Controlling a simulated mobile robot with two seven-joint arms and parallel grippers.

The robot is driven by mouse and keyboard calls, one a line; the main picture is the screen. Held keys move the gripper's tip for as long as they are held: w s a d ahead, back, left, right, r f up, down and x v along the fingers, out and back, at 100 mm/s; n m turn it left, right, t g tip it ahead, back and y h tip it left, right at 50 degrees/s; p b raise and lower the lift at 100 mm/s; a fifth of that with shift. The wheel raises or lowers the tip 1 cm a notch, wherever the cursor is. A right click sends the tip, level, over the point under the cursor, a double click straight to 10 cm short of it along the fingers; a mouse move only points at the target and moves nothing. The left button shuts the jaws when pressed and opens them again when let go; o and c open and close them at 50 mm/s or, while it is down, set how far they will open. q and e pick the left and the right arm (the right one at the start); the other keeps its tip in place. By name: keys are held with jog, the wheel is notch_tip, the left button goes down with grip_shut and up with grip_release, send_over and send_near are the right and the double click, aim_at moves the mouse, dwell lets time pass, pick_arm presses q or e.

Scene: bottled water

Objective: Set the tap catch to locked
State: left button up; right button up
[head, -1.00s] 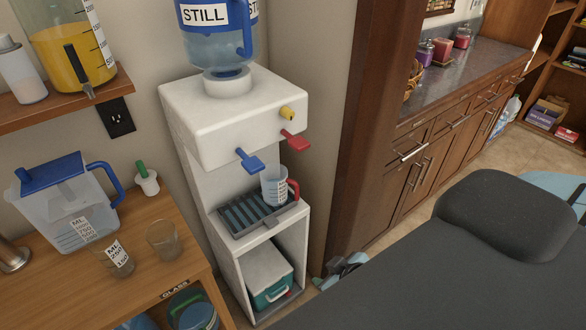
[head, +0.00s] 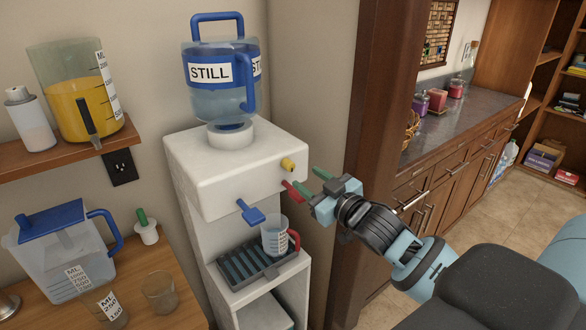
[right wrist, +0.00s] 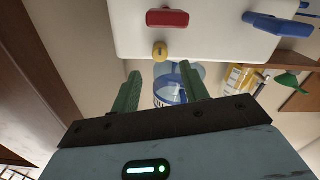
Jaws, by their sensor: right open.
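The white dispenser (head: 205,195) has a small yellow catch (head: 288,164) on its right side, above the red tap lever (head: 293,190). A blue tap lever (head: 250,211) is on its front. I take the yellow knob to be the tap catch. My right gripper (head: 308,182) is open and empty, its green fingers pointing at the dispenser from the right. In the right wrist view the catch (right wrist: 160,51) shows just beyond the gap between the fingertips (right wrist: 159,70), apart from them as far as I can tell. The red lever (right wrist: 167,18) also shows there. My left gripper is not in view.
A measuring cup (head: 274,235) with a red handle stands on the drip tray (head: 238,278) below the taps. A STILL bottle (head: 222,95) sits on top. A brown door frame (head: 365,100) rises behind my right arm. A table with a jug (head: 60,260) is at left.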

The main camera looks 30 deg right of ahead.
aim_at(292, 167)
jog(key=shift+w+a, duration=0.15)
jog(key=shift+w, duration=1.65)
jog(key=shift+w+a, duration=0.15)
jog(key=shift+w, duration=1.65)
jog(key=shift+c, duration=0.5)
grip_shut()
